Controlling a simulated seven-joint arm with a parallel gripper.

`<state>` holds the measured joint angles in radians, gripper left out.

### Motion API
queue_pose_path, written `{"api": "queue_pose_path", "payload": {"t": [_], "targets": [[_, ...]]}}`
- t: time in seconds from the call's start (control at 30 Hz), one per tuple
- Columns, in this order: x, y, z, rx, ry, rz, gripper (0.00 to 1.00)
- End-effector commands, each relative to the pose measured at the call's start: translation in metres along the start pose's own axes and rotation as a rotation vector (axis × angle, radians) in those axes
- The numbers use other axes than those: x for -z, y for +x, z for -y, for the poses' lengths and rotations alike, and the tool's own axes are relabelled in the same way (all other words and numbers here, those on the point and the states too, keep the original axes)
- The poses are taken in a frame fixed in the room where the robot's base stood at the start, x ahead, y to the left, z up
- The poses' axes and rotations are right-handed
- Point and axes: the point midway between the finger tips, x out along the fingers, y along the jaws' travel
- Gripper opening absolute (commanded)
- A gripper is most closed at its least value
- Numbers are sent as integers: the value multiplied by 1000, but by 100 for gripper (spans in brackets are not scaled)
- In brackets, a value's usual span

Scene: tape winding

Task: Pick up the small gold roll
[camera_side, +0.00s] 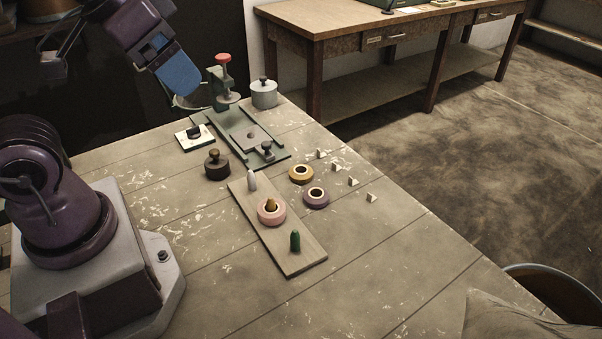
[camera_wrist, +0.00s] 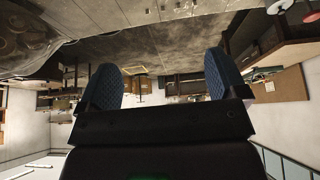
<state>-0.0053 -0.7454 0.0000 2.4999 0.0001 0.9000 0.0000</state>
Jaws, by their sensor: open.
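The gold roll (camera_side: 301,181) lies flat on the table, to the right of the wooden peg board. A purple roll (camera_side: 316,204) lies flat close in front of it. A pink roll (camera_side: 272,220) sits around the middle peg of the board. My gripper (camera_side: 186,92) is high at the back left of the table, well away from the gold roll. In the wrist view my gripper (camera_wrist: 160,82) has its two blue-padded fingers wide apart with nothing between them. I cannot make out the gold roll in the wrist view.
The peg board (camera_side: 305,259) also carries a pale peg and a green peg (camera_side: 295,241). A dark knobbed weight (camera_side: 217,170), a green metal fixture (camera_side: 228,126) and a grey canister (camera_side: 264,97) stand behind. Several small pale blocks (camera_side: 353,182) lie right of the rolls. The front table is clear.

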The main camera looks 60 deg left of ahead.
Motion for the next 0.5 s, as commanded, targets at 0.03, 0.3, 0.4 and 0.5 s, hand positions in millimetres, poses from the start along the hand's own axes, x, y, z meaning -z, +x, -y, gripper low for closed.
{"api": "queue_pose_path", "payload": {"t": [0.03,0.3,0.4,0.5], "targets": [[-1,4,1,3,-6,22,91],[18,55,14,30,-25,254,91],[35,81,21,25,42,331,91],[51,112,29,1,149,398,91]]}}
